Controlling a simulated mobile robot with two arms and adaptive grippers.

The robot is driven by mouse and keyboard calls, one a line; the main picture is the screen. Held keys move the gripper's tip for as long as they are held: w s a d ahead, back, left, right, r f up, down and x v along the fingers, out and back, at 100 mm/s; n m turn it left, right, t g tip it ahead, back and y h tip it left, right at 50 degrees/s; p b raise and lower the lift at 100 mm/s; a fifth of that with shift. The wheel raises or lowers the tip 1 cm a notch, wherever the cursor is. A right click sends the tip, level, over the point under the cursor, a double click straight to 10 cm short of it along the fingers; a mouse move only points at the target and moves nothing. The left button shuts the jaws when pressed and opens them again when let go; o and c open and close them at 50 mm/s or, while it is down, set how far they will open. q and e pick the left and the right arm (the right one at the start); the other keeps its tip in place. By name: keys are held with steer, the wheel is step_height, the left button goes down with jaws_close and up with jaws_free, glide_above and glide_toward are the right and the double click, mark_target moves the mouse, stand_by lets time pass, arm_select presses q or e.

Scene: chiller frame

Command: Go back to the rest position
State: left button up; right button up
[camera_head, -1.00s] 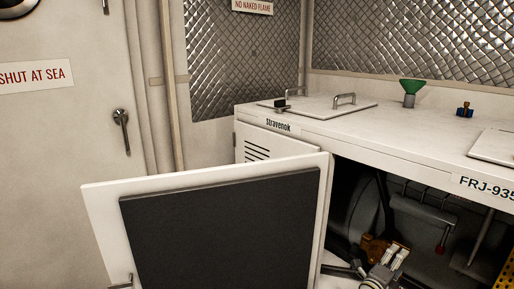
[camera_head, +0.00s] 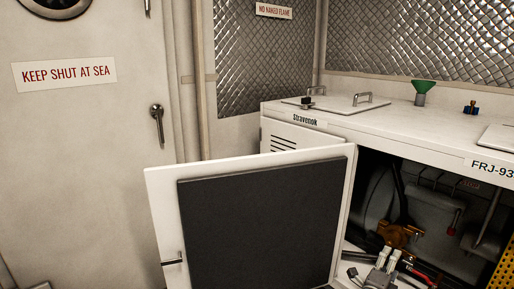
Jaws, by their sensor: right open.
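My right gripper (camera_head: 388,258) shows low in the picture, at the mouth of the open compartment. Its two pale fingertips are apart, with nothing seen between them. A brass-coloured fitting (camera_head: 400,235) sits inside the compartment, just above and to the right of the fingertips. I cannot tell whether they touch it. My left gripper is out of view.
An open white cabinet door with a dark padded panel (camera_head: 262,225) stands left of the gripper. The white chiller top (camera_head: 395,122) carries a green funnel (camera_head: 423,87) and a small blue-and-brass fitting (camera_head: 470,107). A closed door (camera_head: 85,170) stands at left.

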steer(key=s+a+f+n+g+y, duration=0.2)
steer(key=s+a+f+n+y, duration=1.3)
steer(key=a+f+n, duration=0.5)
steer(key=s+f+n+g+h, duration=0.1)
steer(key=s+f+n+g, duration=0.3)
steer(key=s, duration=0.7)
steer(key=s+f+n+g, duration=0.25)
steer(key=s+f, duration=0.35)
steer(key=s, duration=0.5)
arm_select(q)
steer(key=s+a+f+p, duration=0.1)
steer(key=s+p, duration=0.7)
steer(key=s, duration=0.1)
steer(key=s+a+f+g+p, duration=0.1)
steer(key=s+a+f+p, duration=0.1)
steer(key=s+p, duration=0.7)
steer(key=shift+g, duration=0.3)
arm_select(e)
steer(key=s+d+f+g, duration=0.1)
steer(key=s+g, duration=0.1)
steer(key=s, duration=1)
steer(key=s+d+f+n+g+h, duration=0.1)
steer(key=s+d+f+g, duration=0.1)
steer(key=s, duration=1)
steer(key=shift+s+d+f+h, duration=0.15)
steer(key=shift+s+f+h, duration=0.05)
steer(key=shift+h, duration=0.1)
